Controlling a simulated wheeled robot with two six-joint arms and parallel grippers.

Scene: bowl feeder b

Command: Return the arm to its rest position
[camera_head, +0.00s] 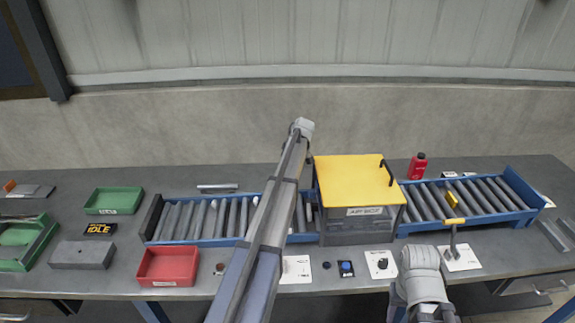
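My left arm comes up from the bottom edge, left of centre, and reaches over the roller conveyor to a grey rounded joint beside the yellow-topped box. Its gripper fingers do not show. My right arm shows only as a grey rounded part at the lower right, in front of the table. Its gripper fingers do not show either. I see nothing held by either arm.
A grey table (338,289) carries a blue roller conveyor (183,221) through a yellow-topped box (352,181). A red bottle (417,166) stands behind. A yellow-handled lever (454,238) rises near my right arm. Red (167,281) and green (114,211) trays lie left.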

